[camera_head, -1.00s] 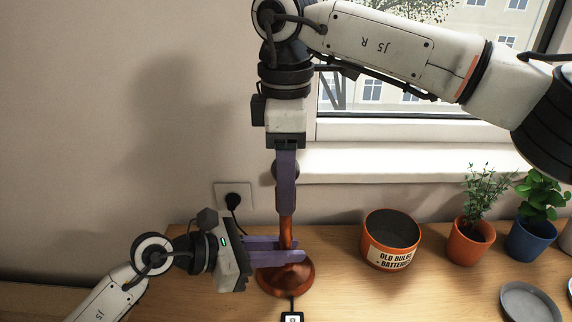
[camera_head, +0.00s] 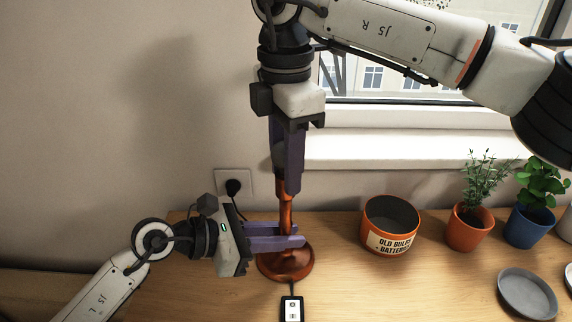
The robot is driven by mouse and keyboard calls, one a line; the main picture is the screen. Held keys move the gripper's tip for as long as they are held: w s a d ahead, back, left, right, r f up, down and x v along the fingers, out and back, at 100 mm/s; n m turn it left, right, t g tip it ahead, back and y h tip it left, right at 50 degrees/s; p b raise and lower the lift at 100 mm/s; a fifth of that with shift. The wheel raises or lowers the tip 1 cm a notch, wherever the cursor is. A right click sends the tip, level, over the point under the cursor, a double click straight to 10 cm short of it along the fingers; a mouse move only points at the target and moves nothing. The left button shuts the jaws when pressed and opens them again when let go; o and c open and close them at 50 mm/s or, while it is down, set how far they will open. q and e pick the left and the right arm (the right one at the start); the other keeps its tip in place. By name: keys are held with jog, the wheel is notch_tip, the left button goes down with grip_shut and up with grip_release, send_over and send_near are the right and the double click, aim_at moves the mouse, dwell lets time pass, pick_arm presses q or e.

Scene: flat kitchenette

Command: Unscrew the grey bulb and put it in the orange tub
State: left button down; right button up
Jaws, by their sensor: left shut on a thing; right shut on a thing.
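A copper-brown lamp (camera_head: 286,265) with a round base and upright stem stands on the wooden counter. My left gripper (camera_head: 288,236) comes in level from the left and is shut around the lower stem, just above the base. My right gripper (camera_head: 288,170) points straight down over the lamp and is shut at the top of the stem. The grey bulb is largely hidden by its purple fingers, so I cannot tell how far it is screwed in. The orange tub (camera_head: 372,236), labelled "OLD BULBS + BATTERIES", stands open to the right of the lamp.
A small switch box (camera_head: 292,309) lies on the cord in front of the lamp. A wall socket (camera_head: 226,183) with a plug is behind. Right of the tub stand plants in an orange pot (camera_head: 466,230) and a blue pot (camera_head: 524,228), with a grey dish (camera_head: 527,292) in front.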

jog(key=n, duration=0.6)
jog(key=shift+n, duration=0.3)
jog(key=n, duration=1.4)
jog(key=shift+n, duration=0.4)
jog(key=n, duration=1.4)
jog(key=shift+n, duration=0.3)
jog(key=n, duration=0.8)
jog(key=shift+n, duration=0.3)
jog(key=n, duration=0.8)
jog(key=shift+r, duration=0.1)
jog(key=n, duration=0.7)
